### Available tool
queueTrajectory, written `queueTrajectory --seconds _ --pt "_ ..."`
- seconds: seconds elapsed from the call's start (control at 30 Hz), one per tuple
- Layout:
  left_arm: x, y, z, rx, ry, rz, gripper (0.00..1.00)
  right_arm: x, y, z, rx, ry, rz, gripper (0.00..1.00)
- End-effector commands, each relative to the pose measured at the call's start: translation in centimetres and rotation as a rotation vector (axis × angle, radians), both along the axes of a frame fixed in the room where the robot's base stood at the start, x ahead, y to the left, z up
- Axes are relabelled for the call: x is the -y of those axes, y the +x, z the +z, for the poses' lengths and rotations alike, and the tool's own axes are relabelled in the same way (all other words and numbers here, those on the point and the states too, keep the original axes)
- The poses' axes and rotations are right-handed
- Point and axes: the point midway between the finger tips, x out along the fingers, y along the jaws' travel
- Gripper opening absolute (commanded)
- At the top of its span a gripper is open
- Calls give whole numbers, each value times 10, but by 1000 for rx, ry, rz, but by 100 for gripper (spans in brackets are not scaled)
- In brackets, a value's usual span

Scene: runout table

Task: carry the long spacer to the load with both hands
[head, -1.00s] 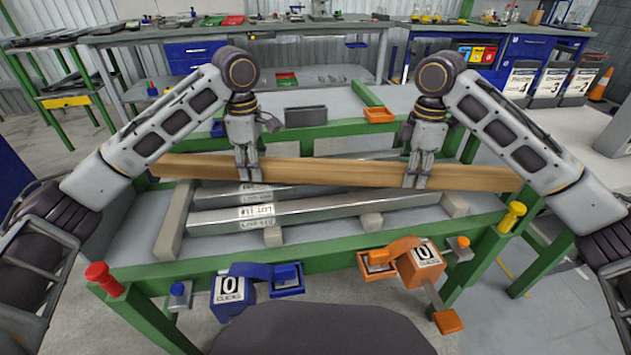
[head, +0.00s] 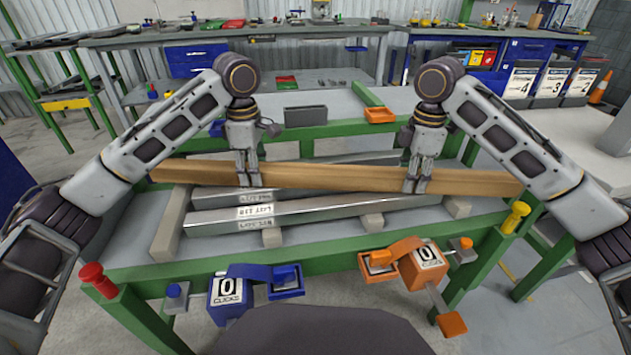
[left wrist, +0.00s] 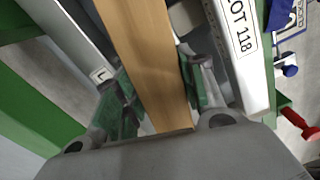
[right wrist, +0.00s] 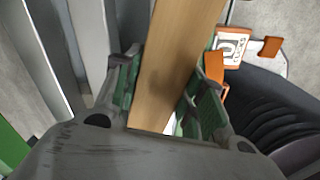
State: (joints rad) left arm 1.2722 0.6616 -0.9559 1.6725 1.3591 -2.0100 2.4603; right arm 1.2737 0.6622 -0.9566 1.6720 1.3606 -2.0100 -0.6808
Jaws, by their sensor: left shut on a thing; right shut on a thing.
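The long spacer, a wooden beam (head: 330,177), lies across the head view from left to right. My left gripper (head: 249,182) is shut on it left of its middle. My right gripper (head: 416,187) is shut on it toward its right end. The spacer also shows between the pads in the left wrist view (left wrist: 150,60) and the right wrist view (right wrist: 175,60). The load appears to be the grey metal bars: a front bar (head: 320,208) with a lot label and another bar behind it, partly hidden by the spacer. I cannot tell how high the spacer is above them.
The bars rest on wooden supports (head: 172,225) on a green-framed table (head: 315,262). A blue clicker box (head: 228,298) and an orange one (head: 424,262) are at the front edge. A red knob (head: 91,273) and a yellow knob (head: 518,212) stand at the corners. A grey box (head: 305,116) is behind.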

Motion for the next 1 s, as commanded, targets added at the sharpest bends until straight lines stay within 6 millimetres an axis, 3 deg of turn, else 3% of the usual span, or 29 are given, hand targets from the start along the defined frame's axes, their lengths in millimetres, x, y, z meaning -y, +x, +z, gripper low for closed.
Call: queueTrajectory --seconds 0.27,0.3,0.43,1.0 --pt "0 0 -4 2 -1 -1 0 0 0 -4 2 1 0 0" --pt "0 0 -5 0 0 -1 44 0 0 -5 0 0 0 44" --pt "0 0 -4 0 0 -1 60 0 0 -4 0 0 0 60" --pt "0 0 0 1 0 0 61 0 0 -4 0 0 0 61"
